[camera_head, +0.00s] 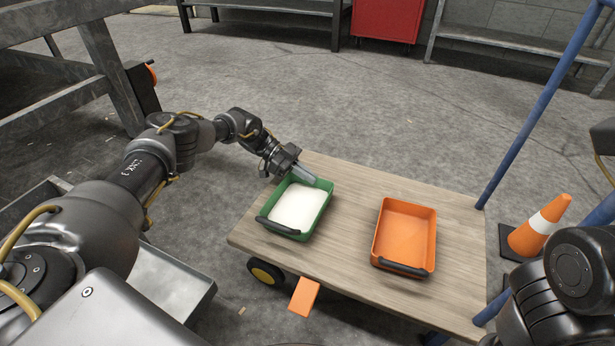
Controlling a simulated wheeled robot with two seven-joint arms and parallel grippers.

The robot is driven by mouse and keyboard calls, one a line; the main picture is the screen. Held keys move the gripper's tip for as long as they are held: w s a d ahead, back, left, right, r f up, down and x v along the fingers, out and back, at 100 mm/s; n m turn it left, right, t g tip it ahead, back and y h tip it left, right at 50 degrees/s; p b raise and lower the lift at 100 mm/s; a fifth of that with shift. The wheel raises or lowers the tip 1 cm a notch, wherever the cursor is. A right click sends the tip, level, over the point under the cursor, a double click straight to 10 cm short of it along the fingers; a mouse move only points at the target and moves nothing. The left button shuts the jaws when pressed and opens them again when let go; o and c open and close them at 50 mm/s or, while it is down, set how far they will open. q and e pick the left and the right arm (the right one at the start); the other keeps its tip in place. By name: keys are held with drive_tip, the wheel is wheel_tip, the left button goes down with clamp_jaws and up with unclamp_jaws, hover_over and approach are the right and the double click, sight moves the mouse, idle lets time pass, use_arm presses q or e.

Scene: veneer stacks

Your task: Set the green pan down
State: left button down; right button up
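The green pan (326,188) is on or just above the wooden cart top (350,190), left of its middle. It has a white filling or liner (298,207) and a dark handle at its near side. My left gripper (304,173) is at the pan's far rim, its pale fingers over or against the edge. Whether the fingers are closed on the rim is hidden at this angle. Part of my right arm shows at the right edge; its gripper is not in view.
An orange pan (404,236) with a dark near handle sits on the right of the cart top. Blue posts (535,105) rise at the cart's right. A traffic cone (539,228) stands beyond them. Bare wood lies between the pans.

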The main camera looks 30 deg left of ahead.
use_arm(q)
drive_tip(key=shift+f, duration=0.15)
drive_tip(key=c, duration=1.7)
unclamp_jaws()
drive_tip(key=shift+r, duration=0.3)
drive_tip(key=p+v, duration=0.1)
drive_tip(key=v, duration=0.9)
drive_tip(key=shift+a, duration=0.3)
drive_tip(key=shift+a+r, duration=0.25)
drive_tip(key=shift+a, duration=0.35)
